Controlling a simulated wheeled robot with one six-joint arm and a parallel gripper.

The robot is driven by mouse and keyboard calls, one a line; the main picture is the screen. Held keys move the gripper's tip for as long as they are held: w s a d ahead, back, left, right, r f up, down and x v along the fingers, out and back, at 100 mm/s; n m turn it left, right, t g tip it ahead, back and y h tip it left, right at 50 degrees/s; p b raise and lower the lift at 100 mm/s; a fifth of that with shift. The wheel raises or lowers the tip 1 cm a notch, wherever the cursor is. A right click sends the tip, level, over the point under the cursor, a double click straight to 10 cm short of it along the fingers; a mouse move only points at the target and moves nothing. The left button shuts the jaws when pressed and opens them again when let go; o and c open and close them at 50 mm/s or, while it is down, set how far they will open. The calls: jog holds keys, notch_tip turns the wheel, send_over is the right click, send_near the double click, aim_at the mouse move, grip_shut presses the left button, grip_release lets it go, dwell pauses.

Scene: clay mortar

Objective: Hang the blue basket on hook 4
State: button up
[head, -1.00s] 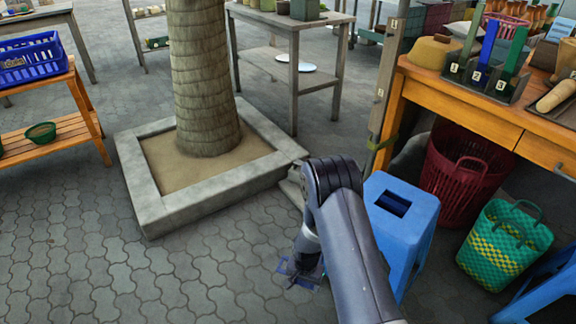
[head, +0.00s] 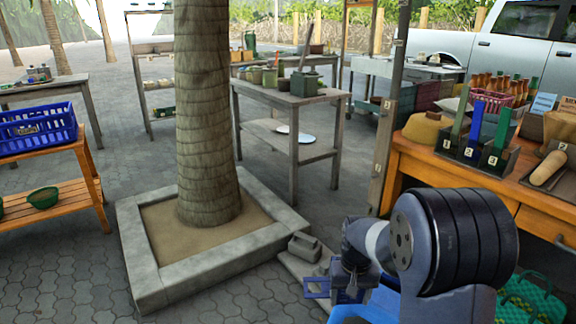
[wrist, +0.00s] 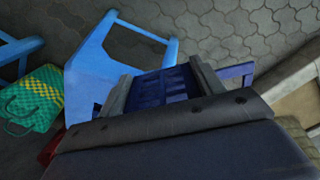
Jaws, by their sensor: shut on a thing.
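My gripper (head: 342,284) is low in front of the wooden post (head: 391,120) in the head view. In the wrist view my gripper (wrist: 162,86) has its two grey fingers on either side of a dark blue slatted thing, which looks like the blue basket (wrist: 160,88). Parts of this basket (head: 316,288) stick out beside the gripper in the head view. It is held above the ground, and much of it is hidden. The post carries small number tags (head: 385,104), too small to read surely. I cannot make out hook 4.
A light blue stool (wrist: 110,52) is close beside the basket. A green-yellow woven bag (head: 530,300) stands at right under the orange workbench (head: 440,165). A stone planter (head: 150,275) surrounds a palm trunk (head: 207,120). A blue crate (head: 38,132) sits on a shelf at left.

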notch_tip(320, 180, up, 22)
jog(key=s+p, duration=0.2)
jog(key=p, duration=2.8)
jog(key=shift+r, duration=0.25)
jog(key=shift+s, duration=0.1)
